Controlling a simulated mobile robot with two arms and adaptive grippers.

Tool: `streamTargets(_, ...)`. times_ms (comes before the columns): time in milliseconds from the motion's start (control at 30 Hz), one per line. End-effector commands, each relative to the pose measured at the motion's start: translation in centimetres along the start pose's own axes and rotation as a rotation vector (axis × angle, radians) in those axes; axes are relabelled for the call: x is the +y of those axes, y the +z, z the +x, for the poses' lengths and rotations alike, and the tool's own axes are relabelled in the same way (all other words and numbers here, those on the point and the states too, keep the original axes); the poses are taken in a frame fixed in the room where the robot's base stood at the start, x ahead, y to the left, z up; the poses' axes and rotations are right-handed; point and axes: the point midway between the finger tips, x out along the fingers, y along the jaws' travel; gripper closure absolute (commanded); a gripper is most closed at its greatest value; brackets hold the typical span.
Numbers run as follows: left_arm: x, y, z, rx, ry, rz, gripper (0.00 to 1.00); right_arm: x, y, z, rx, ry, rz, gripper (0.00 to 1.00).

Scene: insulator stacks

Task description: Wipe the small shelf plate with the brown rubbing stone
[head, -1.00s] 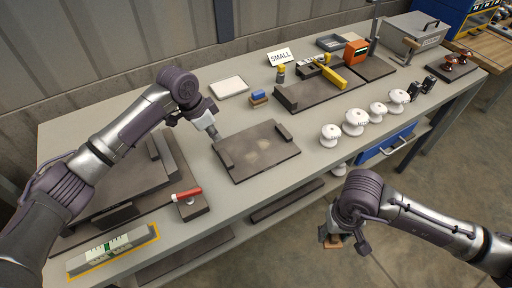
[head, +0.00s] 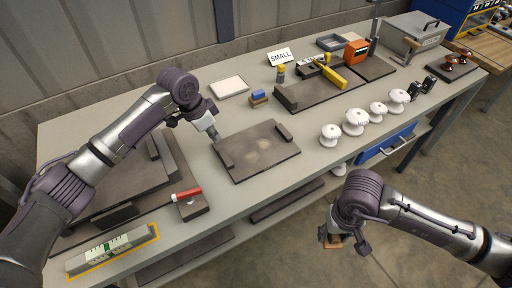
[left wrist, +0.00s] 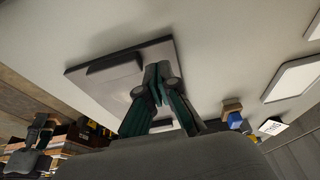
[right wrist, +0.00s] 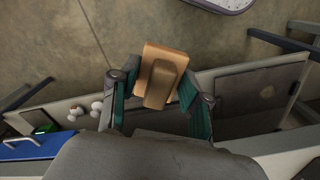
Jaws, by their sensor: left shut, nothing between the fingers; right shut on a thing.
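A dark plate (head: 262,160) with raised bars at its two ends lies on the middle of the bench, with pale smudges on its top. It also shows in the left wrist view (left wrist: 112,72). My left gripper (head: 214,136) is shut and empty, at the plate's left end in the head view; I cannot tell if it touches. Its closed fingers show in the left wrist view (left wrist: 157,82). My right gripper (right wrist: 158,92) is shut on the brown rubbing stone (right wrist: 164,58), a block with a raised grip. In the head view the stone (head: 330,240) is partly hidden, off the bench's front edge.
A blue-topped block (head: 258,97), a white tray (head: 229,87) and a SMALL sign (head: 281,57) stand behind the plate. Several white insulators (head: 355,122) line the right front. A larger dark plate (head: 115,185) and a red-handled tool (head: 187,194) lie left.

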Motion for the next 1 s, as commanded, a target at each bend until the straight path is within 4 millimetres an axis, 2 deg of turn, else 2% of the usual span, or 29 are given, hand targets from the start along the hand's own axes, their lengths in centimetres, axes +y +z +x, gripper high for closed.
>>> streamTargets(1000, 0.0, 0.6, 2.0, 0.000, 0.001, 0.000, 1.00, 0.0, 0.0, 0.7, 0.001, 0.000, 0.000, 0.81)
